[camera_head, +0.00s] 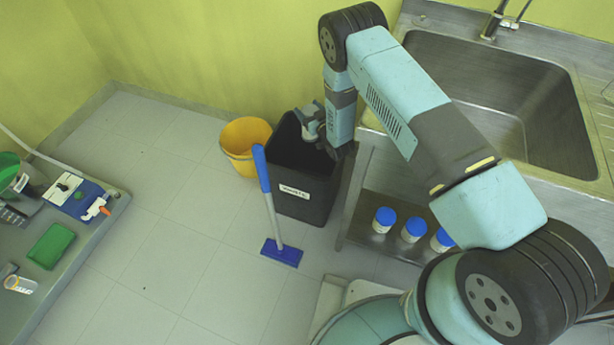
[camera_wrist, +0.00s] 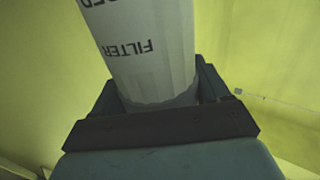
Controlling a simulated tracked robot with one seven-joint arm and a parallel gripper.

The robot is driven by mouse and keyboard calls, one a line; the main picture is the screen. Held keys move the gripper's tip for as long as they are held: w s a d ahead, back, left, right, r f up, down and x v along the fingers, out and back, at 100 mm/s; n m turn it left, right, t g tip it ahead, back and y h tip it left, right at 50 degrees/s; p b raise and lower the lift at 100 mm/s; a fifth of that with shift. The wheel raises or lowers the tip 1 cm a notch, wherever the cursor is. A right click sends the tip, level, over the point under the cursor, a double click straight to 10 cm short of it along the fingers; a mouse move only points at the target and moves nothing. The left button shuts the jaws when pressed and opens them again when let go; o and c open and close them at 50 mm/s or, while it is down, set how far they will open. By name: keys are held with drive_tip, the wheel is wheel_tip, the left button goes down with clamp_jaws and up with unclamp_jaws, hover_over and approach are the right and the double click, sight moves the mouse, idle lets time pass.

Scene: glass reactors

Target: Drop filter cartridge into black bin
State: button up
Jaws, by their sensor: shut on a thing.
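The black bin (camera_head: 300,190) stands on the floor beside the sink unit, with a white label on its front. My arm reaches down over the bin's right side, and my gripper (camera_head: 333,150) is at its open top. In the wrist view, the white filter cartridge (camera_wrist: 145,45), with dark lettering reading "FILTER", is between the dark fingers of my gripper (camera_wrist: 160,95), which is shut on its end. The cartridge's far end runs out of the picture. I cannot make out the cartridge in the head view, where the bin and arm hide that area.
A yellow bucket (camera_head: 243,146) stands left of the bin. A blue-handled floor squeegee (camera_head: 270,205) stands in front of the bin. Blue-lidded jars (camera_head: 384,219) are on the shelf under the steel sink (camera_head: 500,100). A bench (camera_head: 60,270) is at the left, with clear floor between.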

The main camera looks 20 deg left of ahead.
drive_tip(key=shift+f, duration=4.45)
drive_tip(key=o, duration=1.5)
drive_tip(key=shift+c, duration=0.2)
drive_tip(key=shift+s, duration=0.1)
